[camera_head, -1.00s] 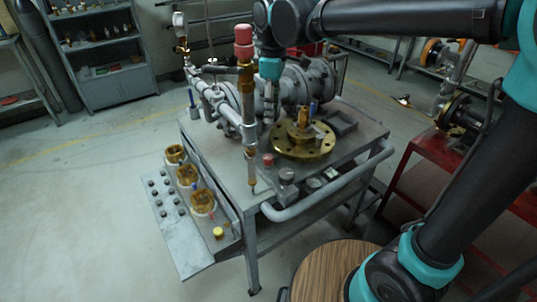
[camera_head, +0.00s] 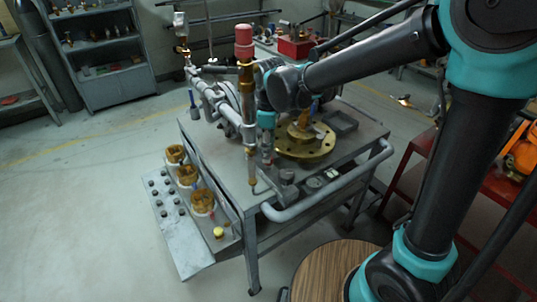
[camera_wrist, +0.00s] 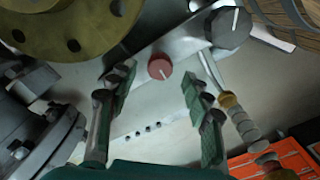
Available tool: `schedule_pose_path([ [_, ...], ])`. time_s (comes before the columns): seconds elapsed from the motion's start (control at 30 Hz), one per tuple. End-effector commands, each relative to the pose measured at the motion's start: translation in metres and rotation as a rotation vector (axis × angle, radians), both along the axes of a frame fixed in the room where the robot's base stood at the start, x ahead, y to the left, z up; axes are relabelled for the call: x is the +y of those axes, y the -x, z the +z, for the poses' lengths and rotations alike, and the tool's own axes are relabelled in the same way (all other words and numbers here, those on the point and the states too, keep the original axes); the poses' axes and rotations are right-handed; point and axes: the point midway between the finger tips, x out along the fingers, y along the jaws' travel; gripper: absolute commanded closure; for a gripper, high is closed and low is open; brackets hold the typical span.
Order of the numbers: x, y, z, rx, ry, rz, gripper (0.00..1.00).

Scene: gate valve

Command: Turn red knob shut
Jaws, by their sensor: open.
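A small round red knob (camera_wrist: 160,67) with a white line on its face sits on the grey cart top in the wrist view. The line runs slanted, nearly upright in the picture. My gripper (camera_wrist: 158,76) is open, its two green-padded fingers on either side of the knob in the picture, with nothing held. I cannot tell the gap to the knob. In the head view my gripper (camera_head: 267,150) points down over the cart's front part, behind the upright pipe, and the knob is hidden there.
A brass flange (camera_head: 304,143) stands right of my gripper. A grey knob (camera_wrist: 228,27) with a white line is beside the red one. A tall pipe with a red cap (camera_head: 243,40) rises close on the left. The cart's handrail (camera_head: 330,185) runs in front.

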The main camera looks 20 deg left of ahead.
Motion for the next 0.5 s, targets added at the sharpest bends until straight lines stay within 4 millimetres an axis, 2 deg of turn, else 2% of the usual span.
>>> schedule_pose_path([
  [0.2, 0.0, 0.0, -0.021, 0.0, 0.0, 0.0, 0.5],
  [0.5, 0.0, 0.0, -0.026, 0.0, 0.0, 0.0, 0.5],
])
